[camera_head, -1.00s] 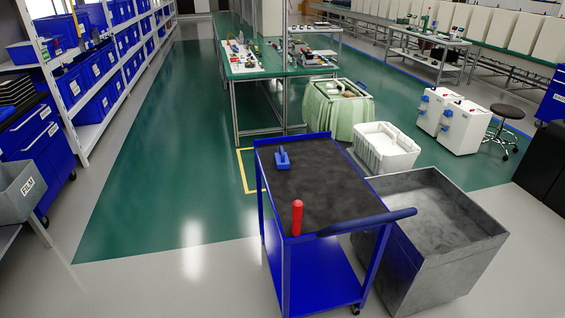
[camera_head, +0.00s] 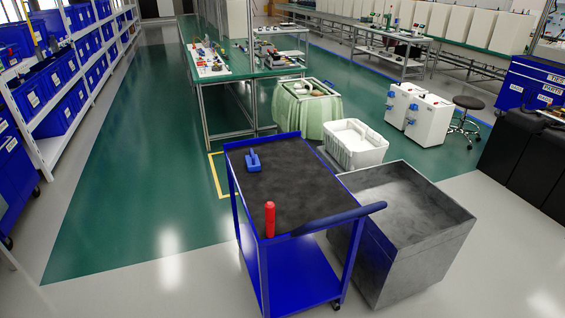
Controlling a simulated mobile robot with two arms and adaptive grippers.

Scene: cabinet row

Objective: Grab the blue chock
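The blue chock (camera_head: 253,161) lies on the dark top of a blue cart (camera_head: 300,190), near the far left corner in the head view. It is small and has an upright part like a handle. A red cylinder (camera_head: 270,219) stands upright on the same cart top, at the near left corner. Neither of my grippers shows in the head view.
A grey metal bin (camera_head: 400,260) stands close to the cart's right side. A white crate (camera_head: 353,146) and a pale green container (camera_head: 306,112) stand behind. Blue bins on shelves (camera_head: 60,105) line the left. Open green floor (camera_head: 140,190) lies left of the cart.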

